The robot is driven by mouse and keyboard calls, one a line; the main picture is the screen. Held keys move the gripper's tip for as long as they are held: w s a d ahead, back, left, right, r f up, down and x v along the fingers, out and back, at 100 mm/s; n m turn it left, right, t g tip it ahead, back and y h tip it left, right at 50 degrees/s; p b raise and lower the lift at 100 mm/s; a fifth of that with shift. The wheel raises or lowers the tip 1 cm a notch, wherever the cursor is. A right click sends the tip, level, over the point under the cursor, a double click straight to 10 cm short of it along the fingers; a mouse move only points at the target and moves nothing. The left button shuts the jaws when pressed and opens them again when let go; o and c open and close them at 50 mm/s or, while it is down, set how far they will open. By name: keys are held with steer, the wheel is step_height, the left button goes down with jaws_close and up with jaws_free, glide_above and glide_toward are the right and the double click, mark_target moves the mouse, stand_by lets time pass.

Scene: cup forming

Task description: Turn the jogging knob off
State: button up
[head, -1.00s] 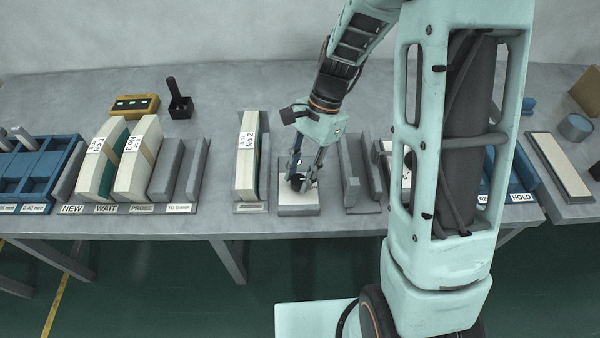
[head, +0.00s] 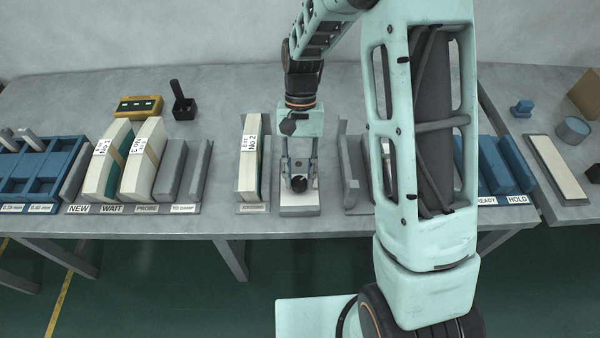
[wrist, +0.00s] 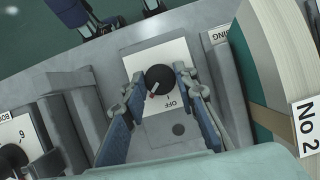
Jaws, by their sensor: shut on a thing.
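The jogging knob (wrist: 160,79) is round and black, on a white plate (wrist: 143,62) printed OFF in the wrist view. A small light mark with a red tip on the knob points down-left, a little left of the OFF print. In the head view the knob (head: 299,185) stands on its pale panel (head: 299,200) at the table front. My gripper (wrist: 166,84) is shut on the knob, with one finger on each side. It points down at the panel in the head view (head: 299,176).
A white block marked No 2 (head: 249,165) stands close left of the panel. A grey rack (head: 352,175) stands to the right, partly behind my arm. Another black knob (wrist: 12,158) shows in the wrist view's lower left corner. More blocks (head: 108,165) stand farther left.

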steer(key=n+h, duration=0.1)
steer(key=n, duration=0.3)
steer(key=shift+a+n+h, duration=0.2)
steer(key=shift+n+h, duration=0.2)
steer(key=shift+a+n+t+h+p, duration=0.1)
steer(key=shift+n+t+h+p, duration=0.45)
steer(key=shift+n, duration=1.95)
steer(key=shift+h, duration=0.25)
steer(key=o, duration=1.2)
steer(key=shift+c, duration=0.2)
steer(key=v, duration=1.2)
steer(key=shift+s, duration=0.2)
